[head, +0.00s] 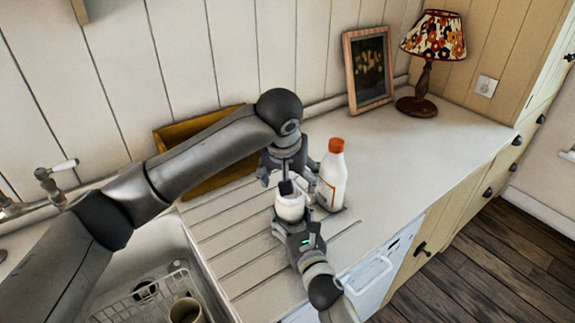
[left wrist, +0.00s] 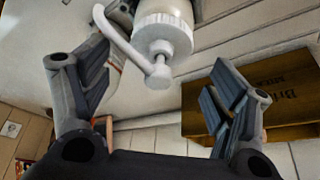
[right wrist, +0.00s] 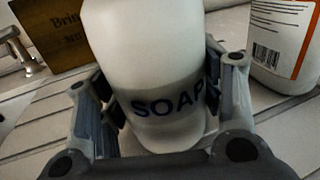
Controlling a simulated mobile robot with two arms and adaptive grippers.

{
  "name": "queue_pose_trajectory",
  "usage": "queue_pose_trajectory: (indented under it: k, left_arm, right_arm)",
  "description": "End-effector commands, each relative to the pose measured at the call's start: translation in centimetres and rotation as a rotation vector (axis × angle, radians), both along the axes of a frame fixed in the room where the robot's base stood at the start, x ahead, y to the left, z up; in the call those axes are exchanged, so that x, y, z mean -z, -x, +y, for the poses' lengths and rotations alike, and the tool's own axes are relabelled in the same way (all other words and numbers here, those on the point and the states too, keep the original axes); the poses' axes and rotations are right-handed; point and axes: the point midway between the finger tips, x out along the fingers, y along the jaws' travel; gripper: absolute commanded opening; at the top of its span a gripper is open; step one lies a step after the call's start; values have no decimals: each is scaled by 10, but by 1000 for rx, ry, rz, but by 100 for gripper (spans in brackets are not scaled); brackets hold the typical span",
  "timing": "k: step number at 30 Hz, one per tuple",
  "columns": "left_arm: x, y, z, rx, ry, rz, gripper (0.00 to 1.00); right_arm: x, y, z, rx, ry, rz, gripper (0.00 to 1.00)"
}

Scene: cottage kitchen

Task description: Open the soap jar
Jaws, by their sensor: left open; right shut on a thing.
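The soap jar (head: 290,207) stands upright on the grooved drainer part of the worktop. In the right wrist view it is a white jar (right wrist: 165,70) marked SOAP. My right gripper (right wrist: 168,95) is shut around its body, a finger on each side. The jar's white ribbed lid (left wrist: 162,38) carries a pump with a long spout and shows in the left wrist view. My left gripper (left wrist: 157,72) is open above the jar, pointing down, with the lid ahead between its fingertips and not gripped. In the head view, my left gripper (head: 288,172) partly covers the jar's top.
A white bottle with an orange cap (head: 332,176) stands close to the jar's right. A yellow wooden crate (head: 190,133) leans at the wall behind. The sink (head: 150,255) is at left. A framed picture (head: 369,70) and lamp (head: 428,75) stand at the back; the worktop's right is clear.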

Motion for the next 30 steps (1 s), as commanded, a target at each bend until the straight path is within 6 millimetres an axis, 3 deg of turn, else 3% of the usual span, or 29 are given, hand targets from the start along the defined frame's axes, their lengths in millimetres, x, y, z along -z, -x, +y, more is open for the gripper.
queue_pose_trajectory:
  k: [7,18,30]
  left_arm:
    - [25,-10,-2,1,1,0,81]
    - [29,-11,-3,0,1,0,80]
    - [28,-11,-3,0,1,0,29]
  right_arm:
    - [-1,0,0,1,1,-1,18]
    - [-1,0,0,1,1,-1,18]
    - [-1,0,0,1,1,-1,18]
